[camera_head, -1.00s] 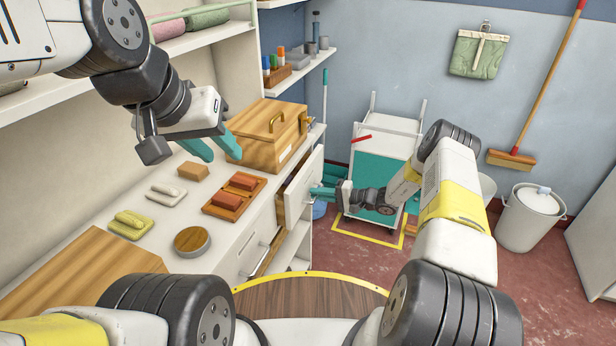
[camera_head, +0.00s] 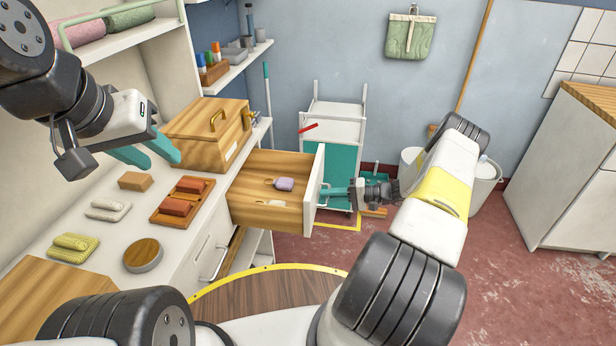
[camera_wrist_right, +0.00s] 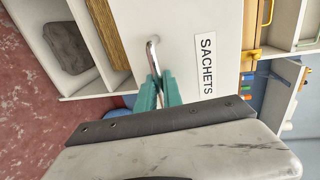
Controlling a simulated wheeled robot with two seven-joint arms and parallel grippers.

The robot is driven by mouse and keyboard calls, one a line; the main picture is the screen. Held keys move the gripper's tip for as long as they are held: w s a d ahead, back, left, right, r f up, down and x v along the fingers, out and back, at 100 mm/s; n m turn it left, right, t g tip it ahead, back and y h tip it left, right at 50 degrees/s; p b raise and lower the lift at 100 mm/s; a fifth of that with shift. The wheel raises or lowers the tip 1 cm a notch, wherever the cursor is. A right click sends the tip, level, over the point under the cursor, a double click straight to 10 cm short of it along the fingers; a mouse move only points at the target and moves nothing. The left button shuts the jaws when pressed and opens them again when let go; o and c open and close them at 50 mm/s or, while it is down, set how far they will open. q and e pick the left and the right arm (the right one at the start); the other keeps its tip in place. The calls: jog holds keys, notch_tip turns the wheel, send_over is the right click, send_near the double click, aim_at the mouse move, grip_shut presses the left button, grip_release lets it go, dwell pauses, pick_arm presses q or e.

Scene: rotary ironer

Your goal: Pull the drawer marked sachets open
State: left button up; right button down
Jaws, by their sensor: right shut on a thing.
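The drawer marked sachets (camera_head: 262,212) is pulled well out from the white counter, its wooden inside showing. A purple item (camera_head: 284,184) and a small pale item (camera_head: 270,203) lie in it. In the right wrist view its white front carries the label SACHETS (camera_wrist_right: 207,65) and a metal bar handle (camera_wrist_right: 152,55). My right gripper (camera_head: 326,192) is shut on that handle; its teal fingers (camera_wrist_right: 160,92) close around the bar. My left gripper (camera_head: 150,154) is above the counter, apart from the drawer, its teal fingers spread and empty.
On the counter (camera_head: 75,215) are a wooden box (camera_head: 208,133), a tray with red-brown blocks (camera_head: 180,200), a round wooden-topped disc (camera_head: 142,254) and folded cloths (camera_head: 73,247). A white trolley (camera_head: 334,130) stands behind the drawer. Red floor is open at the right.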

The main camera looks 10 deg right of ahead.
jog(key=shift+s+d, duration=0.15)
jog(key=shift+d, duration=0.1)
jog(key=c, duration=1.8)
grip_release()
jog(key=shift+o, duration=0.2)
jog(key=v, duration=0.7)
jog(key=shift+d, duration=0.4)
jog(key=shift+s+r, duration=0.1)
jog(key=shift+r, duration=0.05)
